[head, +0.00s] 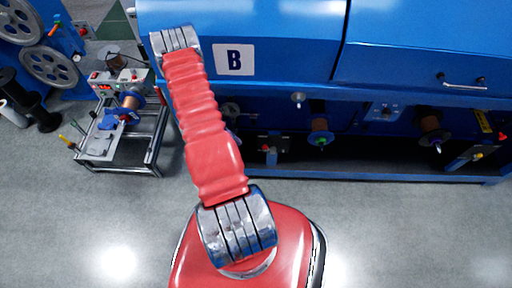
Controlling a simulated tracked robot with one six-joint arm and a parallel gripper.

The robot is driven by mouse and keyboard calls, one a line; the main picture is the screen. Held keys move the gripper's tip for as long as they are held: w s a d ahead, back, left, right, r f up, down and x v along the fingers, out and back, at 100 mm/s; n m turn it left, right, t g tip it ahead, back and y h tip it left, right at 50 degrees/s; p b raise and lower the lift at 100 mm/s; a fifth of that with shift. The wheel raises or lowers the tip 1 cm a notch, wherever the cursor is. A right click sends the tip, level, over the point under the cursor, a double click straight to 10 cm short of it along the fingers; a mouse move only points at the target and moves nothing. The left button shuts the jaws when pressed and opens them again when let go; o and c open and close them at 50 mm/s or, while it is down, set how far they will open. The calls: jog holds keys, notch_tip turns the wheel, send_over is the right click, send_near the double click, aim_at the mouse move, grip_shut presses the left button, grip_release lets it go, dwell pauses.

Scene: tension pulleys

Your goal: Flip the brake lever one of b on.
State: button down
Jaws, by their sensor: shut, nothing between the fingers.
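The blue machine marked with a white B sign (234,60) fills the upper middle and right. In its dark lower bay several copper-coloured spools show, one at the middle (320,126) and one at the right (430,124). A small panel with a red knob (267,148) sits left of the middle spool. I cannot tell which small part is brake lever one. My red arm rises from the bottom and crosses in front of the machine's left part, hiding some of the bay. My gripper is not in view.
A metal-framed bench with a spool (130,100) and small levers stands at the left. Another blue machine with grey wheels (48,65) is at the far left, with black spools (38,115) on the floor. The grey floor (400,230) is clear in front of B.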

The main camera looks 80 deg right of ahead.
jog(key=s+d+f, duration=0.3)
jog(key=s+f, duration=0.4)
jog(key=s, duration=0.1)
jog(key=shift+s, duration=0.3)
dwell(0.5)
jog(key=shift+d, duration=0.1)
jog(key=shift+w, duration=0.1)
dwell(0.4)
